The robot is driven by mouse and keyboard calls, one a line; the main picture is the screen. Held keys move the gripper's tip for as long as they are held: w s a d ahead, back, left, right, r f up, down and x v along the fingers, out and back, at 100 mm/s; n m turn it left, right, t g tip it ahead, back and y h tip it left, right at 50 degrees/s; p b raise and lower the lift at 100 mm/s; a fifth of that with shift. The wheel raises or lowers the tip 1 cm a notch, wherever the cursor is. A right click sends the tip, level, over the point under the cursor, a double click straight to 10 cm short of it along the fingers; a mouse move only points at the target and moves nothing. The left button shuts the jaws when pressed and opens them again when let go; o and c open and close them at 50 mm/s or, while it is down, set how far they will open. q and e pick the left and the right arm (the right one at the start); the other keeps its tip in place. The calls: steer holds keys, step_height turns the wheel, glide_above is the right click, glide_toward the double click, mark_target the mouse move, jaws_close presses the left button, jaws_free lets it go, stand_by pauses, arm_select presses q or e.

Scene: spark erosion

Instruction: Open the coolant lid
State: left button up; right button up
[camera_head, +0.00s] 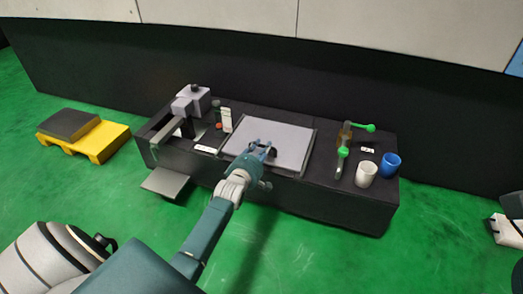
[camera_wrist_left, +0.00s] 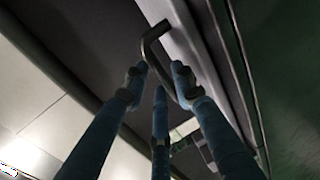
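The coolant lid (camera_head: 290,140) is a pale flat panel in a dark frame, lying closed on the middle of the long dark machine bench. A small dark handle (camera_head: 272,152) stands near its front edge. In the left wrist view the handle is a bent grey bar (camera_wrist_left: 150,42) that passes between the blue fingers. My left gripper (camera_head: 265,147) is at the handle with its fingers spread around it. The wrist view shows the fingertips (camera_wrist_left: 159,75) apart, with no clear grip on the bar.
Right of the lid stand a white cup (camera_head: 366,175), a blue cup (camera_head: 390,165) and green-ended levers (camera_head: 343,152). A grey machine head (camera_head: 190,100) stands at the left. A yellow platform (camera_head: 100,143) is on the green floor, which is open in front of the bench.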

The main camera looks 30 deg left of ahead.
arm_select(q)
jaws_close()
